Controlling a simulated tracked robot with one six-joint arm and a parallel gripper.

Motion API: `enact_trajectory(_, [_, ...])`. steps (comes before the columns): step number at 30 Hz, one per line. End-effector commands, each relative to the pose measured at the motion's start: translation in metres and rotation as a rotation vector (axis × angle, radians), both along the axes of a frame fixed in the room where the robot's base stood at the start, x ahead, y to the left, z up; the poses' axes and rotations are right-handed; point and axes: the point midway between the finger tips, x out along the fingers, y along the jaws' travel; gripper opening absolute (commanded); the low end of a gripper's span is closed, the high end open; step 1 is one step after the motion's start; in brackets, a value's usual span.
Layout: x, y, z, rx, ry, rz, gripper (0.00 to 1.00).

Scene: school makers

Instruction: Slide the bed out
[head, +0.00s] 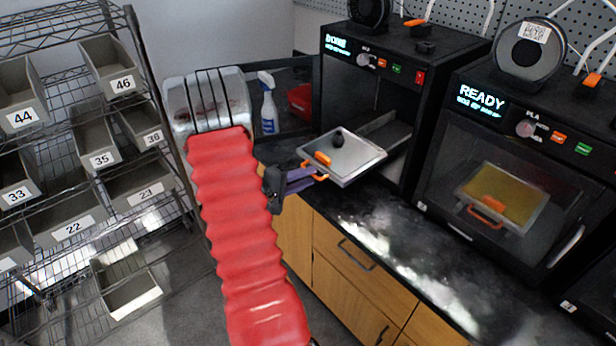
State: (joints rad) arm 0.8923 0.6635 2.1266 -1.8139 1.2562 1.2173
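The bed (358,156) is a light grey plate with an orange handle (318,177) on its front edge. It sticks out in front of the left printer (440,75), whose screen reads DONE. A small black object (338,138) and a small orange piece (322,158) are on the bed. My gripper (308,178), with purplish fingers, is at the bed's front left edge, right by the handle. My red-sleeved arm hides part of the gripper's surroundings. I cannot tell whether the fingers are closed around the handle.
A second printer (520,150) marked READY stands at the right, with a yellowish bed behind its front. The black counter (400,250) has clear room before the printers. A spray bottle (268,103) and a red box (300,101) stand behind my arm. A wire rack (75,130) holds numbered bins at left.

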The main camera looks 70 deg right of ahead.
Motion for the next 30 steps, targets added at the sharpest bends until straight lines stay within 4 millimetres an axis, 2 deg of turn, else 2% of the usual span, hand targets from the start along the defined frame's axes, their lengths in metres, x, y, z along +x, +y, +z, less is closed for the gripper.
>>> enact_trajectory(5, [0.01, 0.014, 0.004, -0.002, -0.001, 0.003, 0.26])
enact_trajectory(24, [0.057, 0.094, 0.023, 0.001, -0.001, 0.002, 0.26])
enact_trajectory(30, [0.066, 0.109, 0.026, 0.001, 0.0, 0.001, 0.26])
